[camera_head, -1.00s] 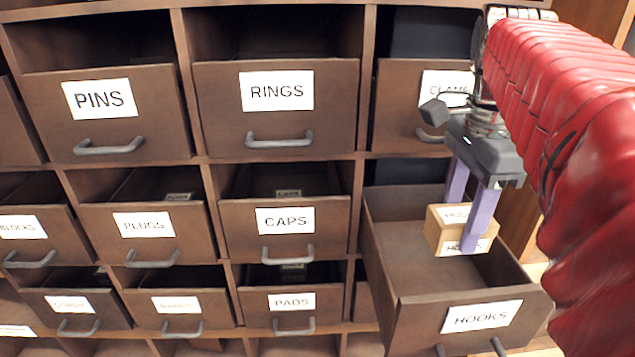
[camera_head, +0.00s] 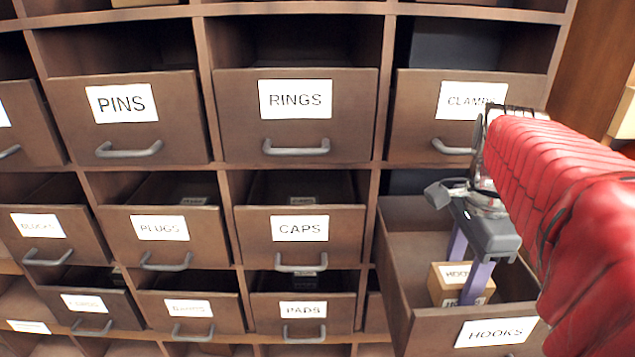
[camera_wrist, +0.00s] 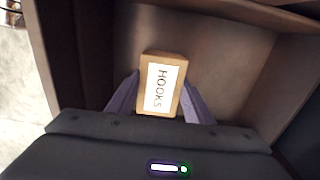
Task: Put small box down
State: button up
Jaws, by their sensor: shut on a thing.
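The small box (camera_head: 455,285) is tan with white HOOKS labels. It sits inside the pulled-out drawer labelled HOOKS (camera_head: 425,329) at the lower right. My gripper (camera_head: 463,270) reaches down into the drawer, with its purple fingers on either side of the box, shut on it. In the wrist view the box (camera_wrist: 161,84) lies between the two fingers (camera_wrist: 158,98), over the drawer's bottom (camera_wrist: 215,50). I cannot tell whether the box touches the drawer's bottom.
The drawer's walls stand around my gripper. Closed-front drawers labelled CLAMPS (camera_head: 465,115), RINGS (camera_head: 296,115), CAPS (camera_head: 299,235) and PADS (camera_head: 303,312) fill the cabinet above and to the left. Much of the open drawer's floor is bare.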

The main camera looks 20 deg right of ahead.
aim_at(461, 274)
jog(key=shift+f, duration=1.55)
jog(key=o, duration=1.3)
jog(key=shift+f, duration=0.1)
jog(key=shift+c, duration=0.2)
notch_tip(461, 274, up, 11)
jog(key=shift+r, duration=0.65)
jog(key=shift+a, duration=0.1)
